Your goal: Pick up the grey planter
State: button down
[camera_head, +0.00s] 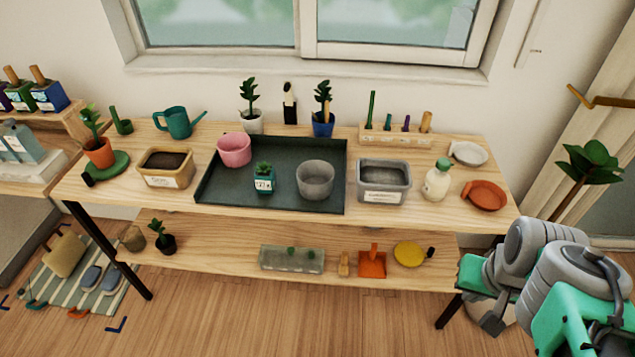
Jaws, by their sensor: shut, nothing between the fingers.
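A grey rectangular planter (383,196) with dark soil and a white front label stands upright on the wooden table (420,205), just right of the dark tray. A round grey pot (316,183) stands on the tray to its left and looks empty. My gripper (494,321) is low at the right, beside the table's front right corner and well apart from the planter. Its dark fingers are shut and hold nothing. Part of it is hidden by my arm.
The dark tray (215,188) also bears a pink pot (234,149) and a small teal plant pot (264,182). A white bottle (437,182) stands close right of the planter, beside a terracotta dish (487,195). A wooden rack (402,137) stands behind it.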

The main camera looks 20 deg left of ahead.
aim_at(315, 177)
jog(key=u, duration=0.3)
jog(key=k, duration=0.4)
jog(key=u, duration=1.45)
jog(key=i, duration=1.2)
jog(key=z, duration=0.1)
